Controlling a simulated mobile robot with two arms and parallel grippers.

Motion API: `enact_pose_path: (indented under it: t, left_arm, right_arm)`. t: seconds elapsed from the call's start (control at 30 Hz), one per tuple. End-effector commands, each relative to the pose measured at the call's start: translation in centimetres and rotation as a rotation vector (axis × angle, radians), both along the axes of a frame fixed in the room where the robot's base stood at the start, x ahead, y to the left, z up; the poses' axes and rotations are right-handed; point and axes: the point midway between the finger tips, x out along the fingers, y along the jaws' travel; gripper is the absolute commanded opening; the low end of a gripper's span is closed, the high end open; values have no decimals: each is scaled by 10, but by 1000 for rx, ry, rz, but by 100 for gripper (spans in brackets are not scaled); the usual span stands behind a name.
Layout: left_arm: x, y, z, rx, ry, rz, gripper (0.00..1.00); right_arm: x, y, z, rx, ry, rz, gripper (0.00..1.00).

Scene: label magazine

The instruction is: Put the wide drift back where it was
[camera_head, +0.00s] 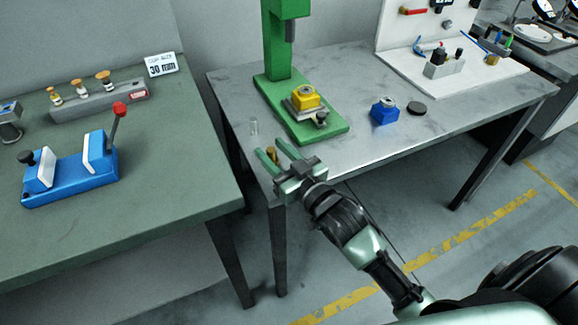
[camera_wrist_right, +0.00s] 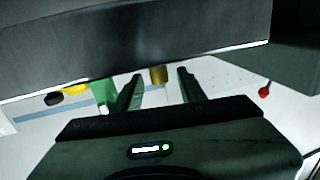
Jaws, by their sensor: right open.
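A small brass cylinder (camera_head: 272,154), probably the wide drift, shows near the front left corner of the grey metal table (camera_head: 385,155). My right gripper (camera_head: 270,149) is open, its two green fingers pointing at that corner with the cylinder between or just beyond the tips. In the right wrist view the brass cylinder (camera_wrist_right: 158,75) shows between the open fingertips (camera_wrist_right: 160,73). I cannot tell whether they touch it. My left gripper is not in view.
A green press (camera_head: 278,55) holds a yellow block (camera_head: 305,96) on its base. A blue block (camera_head: 384,111) and dark disc (camera_head: 417,108) stand to its right. The green table (camera_head: 150,220) on the left carries a blue fixture (camera_head: 70,180) and a grey rack (camera_head: 95,101).

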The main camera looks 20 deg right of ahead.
Motion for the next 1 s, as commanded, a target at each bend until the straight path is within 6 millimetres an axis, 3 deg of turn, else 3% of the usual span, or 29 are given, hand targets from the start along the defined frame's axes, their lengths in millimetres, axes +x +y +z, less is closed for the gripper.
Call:
enact_pose_path:
  t: [0.2, 0.4, 1.0]
  left_arm:
    - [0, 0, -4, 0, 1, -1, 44]
    - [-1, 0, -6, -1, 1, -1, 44]
    - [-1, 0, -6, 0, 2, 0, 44]
  right_arm:
    - [-46, -10, -2, -1, 4, 0, 41]
    - [-70, -16, -1, 0, 2, 0, 41]
    - [-76, -18, 0, 0, 0, 0, 41]
